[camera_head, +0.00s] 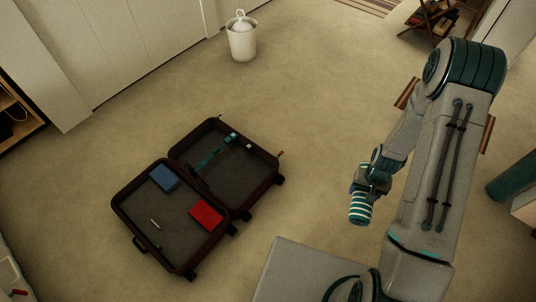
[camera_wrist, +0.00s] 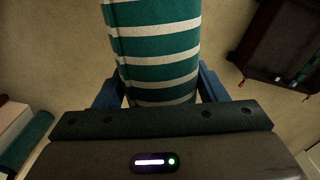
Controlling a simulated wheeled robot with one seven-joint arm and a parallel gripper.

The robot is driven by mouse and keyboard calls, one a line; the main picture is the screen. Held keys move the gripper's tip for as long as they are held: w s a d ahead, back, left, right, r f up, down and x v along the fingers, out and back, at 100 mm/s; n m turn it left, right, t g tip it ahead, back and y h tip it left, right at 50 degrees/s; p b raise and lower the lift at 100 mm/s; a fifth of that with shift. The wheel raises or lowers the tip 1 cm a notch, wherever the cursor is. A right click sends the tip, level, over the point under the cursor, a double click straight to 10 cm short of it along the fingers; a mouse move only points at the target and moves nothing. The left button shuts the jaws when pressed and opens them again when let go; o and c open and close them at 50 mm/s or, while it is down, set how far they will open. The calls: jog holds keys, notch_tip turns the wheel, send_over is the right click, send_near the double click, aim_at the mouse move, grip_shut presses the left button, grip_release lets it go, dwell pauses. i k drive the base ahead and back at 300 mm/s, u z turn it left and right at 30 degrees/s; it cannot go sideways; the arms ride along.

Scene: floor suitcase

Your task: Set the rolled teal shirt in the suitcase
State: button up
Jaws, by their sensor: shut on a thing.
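The rolled teal shirt (camera_head: 360,208), with white stripes, is held by my gripper (camera_head: 366,190) above the carpet, to the right of the suitcase. In the wrist view the teal roll (camera_wrist: 155,50) sits between the two blue fingers of my gripper (camera_wrist: 160,92), which is shut on it. The open suitcase (camera_head: 240,214) lies on the floor at left of centre, both halves facing up. A blue folded item (camera_head: 164,178), a red item (camera_head: 206,215) and a small light stick (camera_head: 155,224) lie in its near half. A corner of the suitcase shows in the wrist view (camera_wrist: 262,58).
The far half of the suitcase has a teal strap (camera_head: 214,150) and a small white item (camera_head: 249,147), with bare lining around them. A white bin (camera_head: 241,40) stands at the back. Carpet between my gripper and the suitcase is clear. A teal roll-shaped thing (camera_head: 514,178) is at far right.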

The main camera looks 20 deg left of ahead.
aim_at(231, 180)
jog(key=u, duration=0.6)
jog(key=i, duration=1)
jog(key=u, duration=1.05)
jog(key=i, duration=0.25)
jog(key=u, duration=0.3)
